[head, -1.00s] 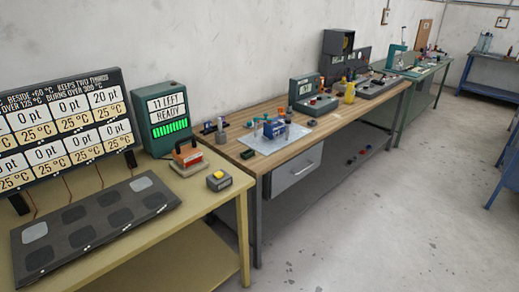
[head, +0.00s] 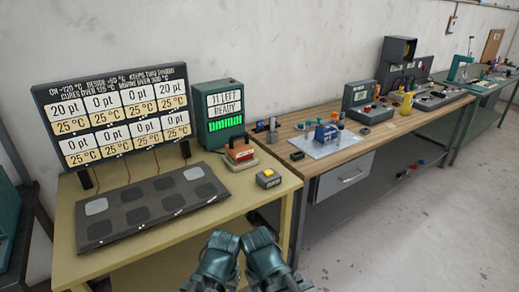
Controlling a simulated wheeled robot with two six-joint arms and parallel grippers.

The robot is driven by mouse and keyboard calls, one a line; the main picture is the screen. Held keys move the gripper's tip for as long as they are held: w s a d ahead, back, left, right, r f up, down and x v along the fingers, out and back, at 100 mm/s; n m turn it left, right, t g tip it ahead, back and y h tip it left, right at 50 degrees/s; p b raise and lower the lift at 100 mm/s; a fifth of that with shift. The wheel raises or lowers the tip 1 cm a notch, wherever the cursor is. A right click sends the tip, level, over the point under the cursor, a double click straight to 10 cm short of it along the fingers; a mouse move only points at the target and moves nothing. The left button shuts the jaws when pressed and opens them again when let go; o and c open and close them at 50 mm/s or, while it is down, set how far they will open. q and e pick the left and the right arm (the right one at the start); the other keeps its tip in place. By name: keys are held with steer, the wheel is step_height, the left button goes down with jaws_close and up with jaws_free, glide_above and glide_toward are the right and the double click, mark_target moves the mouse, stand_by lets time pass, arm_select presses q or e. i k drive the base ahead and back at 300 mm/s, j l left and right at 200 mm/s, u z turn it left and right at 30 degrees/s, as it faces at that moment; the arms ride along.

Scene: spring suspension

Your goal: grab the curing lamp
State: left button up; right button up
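I cannot tell for certain which thing is the curing lamp. An orange-red block with a dark top (head: 240,151) sits on a pale base on the yellow table, in front of the green box reading "11 LEFT READY" (head: 219,113). A small grey box with a yellow top (head: 268,178) sits near the table's right edge. My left gripper (head: 222,243) and my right gripper (head: 261,239) are side by side at the bottom of the view, nearer to me than the table and apart from these things. Their finger gaps are not clear.
The yellow table (head: 220,207) bears a dark panel with several round-cornered pads (head: 150,204) and a display board (head: 119,115) behind it. A wooden bench (head: 345,150) with a blue device (head: 327,133) stands to the right.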

mark_target(236, 151)
steer(key=i+l+z, duration=0.1)
steer(key=i+z, duration=0.2)
steer(key=i, duration=0.15)
steer(key=i+z, duration=0.35)
steer(key=i+j, duration=0.05)
steer(key=i, duration=0.05)
